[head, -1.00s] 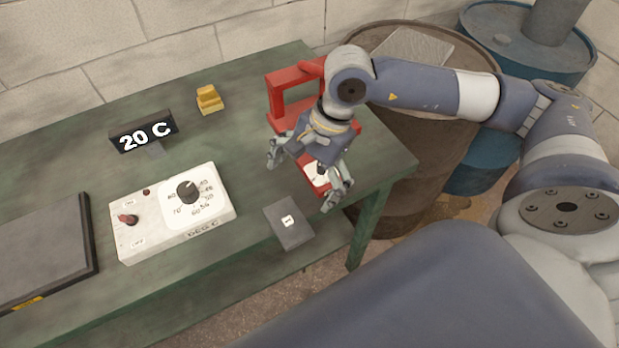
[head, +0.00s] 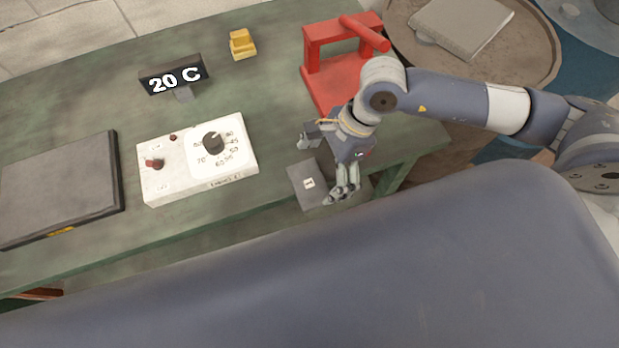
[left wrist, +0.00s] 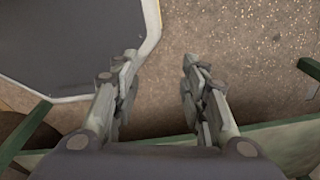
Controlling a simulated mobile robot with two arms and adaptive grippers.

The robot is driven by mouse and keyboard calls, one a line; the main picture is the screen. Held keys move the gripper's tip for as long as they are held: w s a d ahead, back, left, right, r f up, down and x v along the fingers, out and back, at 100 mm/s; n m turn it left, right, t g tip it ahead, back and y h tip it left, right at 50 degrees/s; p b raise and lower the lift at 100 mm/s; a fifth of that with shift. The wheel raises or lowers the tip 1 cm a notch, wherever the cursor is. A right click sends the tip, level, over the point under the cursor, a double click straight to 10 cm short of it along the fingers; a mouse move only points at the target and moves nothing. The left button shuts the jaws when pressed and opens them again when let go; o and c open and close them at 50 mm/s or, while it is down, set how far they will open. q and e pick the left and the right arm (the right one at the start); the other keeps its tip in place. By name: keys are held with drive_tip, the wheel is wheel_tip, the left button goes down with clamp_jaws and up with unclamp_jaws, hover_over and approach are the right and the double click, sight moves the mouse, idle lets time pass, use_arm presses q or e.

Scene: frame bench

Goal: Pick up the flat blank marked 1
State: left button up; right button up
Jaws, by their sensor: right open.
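The flat blank marked 1 (head: 304,192) is a dark grey plate with a white label, lying at the bench's front edge in the head view. My right gripper (head: 322,168) is open and empty, pointing down over the blank's far right part. One finger shows beyond its far edge and the other overlaps its right side; I cannot tell whether they touch it. The gripper hides part of the blank. My left gripper (left wrist: 158,76) shows only in the left wrist view, open and empty above the floor.
On the green bench (head: 90,105) stand a white control box (head: 190,185) with a dial, a "20 C" display (head: 174,77), a dark flat plate (head: 60,190), a yellow block (head: 242,44) and a red frame (head: 325,85) close behind my right gripper. A rusty barrel (head: 540,60) stands at right.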

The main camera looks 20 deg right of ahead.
sight(310, 182)
drive_tip(key=shift+a+p+x, duration=0.25)
drive_tip(key=shift+p+x, duration=0.1)
drive_tip(key=shift+x, duration=0.8)
drive_tip(key=shift+a+f, duration=0.15)
drive_tip(key=shift+f, duration=0.2)
use_arm(q)
drive_tip(key=shift+w+d+r, duration=0.3)
drive_tip(key=shift+w+r, duration=0.2)
drive_tip(key=shift+r, duration=0.3)
use_arm(e)
drive_tip(key=shift+c, duration=0.2)
drive_tip(key=c, duration=1.2)
use_arm(q)
drive_tip(key=shift+s, duration=0.2)
use_arm(e)
drive_tip(key=shift+w, duration=0.1)
use_arm(q)
drive_tip(key=shift+f, duration=0.15)
use_arm(e)
drive_tip(key=shift+r, duration=0.2)
